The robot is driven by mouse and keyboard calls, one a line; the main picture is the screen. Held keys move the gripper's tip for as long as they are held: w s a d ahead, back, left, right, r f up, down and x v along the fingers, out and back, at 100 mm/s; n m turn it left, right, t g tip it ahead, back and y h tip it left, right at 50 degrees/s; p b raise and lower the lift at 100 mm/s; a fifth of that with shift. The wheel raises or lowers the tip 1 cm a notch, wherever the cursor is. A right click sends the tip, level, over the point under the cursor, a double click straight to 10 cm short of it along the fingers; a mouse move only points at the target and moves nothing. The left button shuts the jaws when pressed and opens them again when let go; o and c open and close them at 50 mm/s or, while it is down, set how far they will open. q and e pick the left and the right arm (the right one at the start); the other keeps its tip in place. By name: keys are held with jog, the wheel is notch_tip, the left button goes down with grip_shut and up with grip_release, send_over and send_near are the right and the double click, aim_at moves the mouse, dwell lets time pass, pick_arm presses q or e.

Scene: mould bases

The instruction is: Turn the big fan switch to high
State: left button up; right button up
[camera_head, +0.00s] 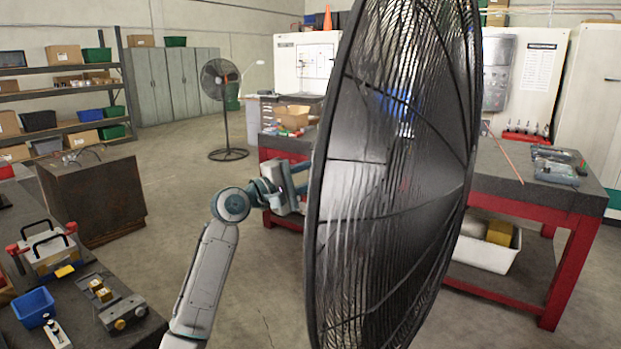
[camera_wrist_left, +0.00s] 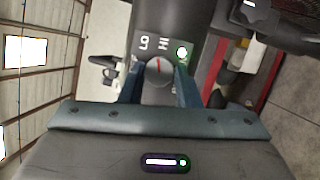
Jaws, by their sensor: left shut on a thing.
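The big fan (camera_head: 345,200) stands close in front of me in the head view, its large dark cage seen nearly side-on. In the left wrist view its switch is a round grey knob (camera_wrist_left: 155,72) with a red pointer line on a dark panel. The pointer aims up in that picture, close to the HI mark (camera_wrist_left: 164,43), with the LO mark (camera_wrist_left: 145,43) to its left. A green light (camera_wrist_left: 182,52) glows beside HI. My left gripper (camera_wrist_left: 159,78) is shut on the knob, one finger on each side. In the head view its fingertips are hidden behind the fan.
A red-framed workbench (camera_head: 560,200) stands behind the fan. A smaller stand fan (camera_head: 222,80) is at the back left. A dark bench (camera_head: 75,285) with a toolbox and a blue bin lies at the left. Floor is open between.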

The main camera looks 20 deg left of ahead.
pick_arm(q)
jog(key=shift+r+m+g+p, duration=0.15)
jog(key=shift+m+g, duration=0.2)
jog(key=shift+m, duration=0.5)
jog(key=shift+r+m+g+p, duration=0.15)
jog(key=shift+m+g, duration=0.2)
jog(key=shift+m, duration=0.5)
jog(key=shift+a+f+y, duration=0.1)
jog(key=shift+y, duration=0.2)
jog(key=o, duration=1)
jog(key=shift+c, duration=0.2)
jog(key=shift+s+a+f+b, duration=0.15)
jog(key=shift+s+a+b, duration=0.1)
jog(key=shift+s+b, duration=0.1)
jog(key=b+v, duration=0.3)
jog(key=v, duration=0.7)
jog(key=shift+b, duration=0.4)
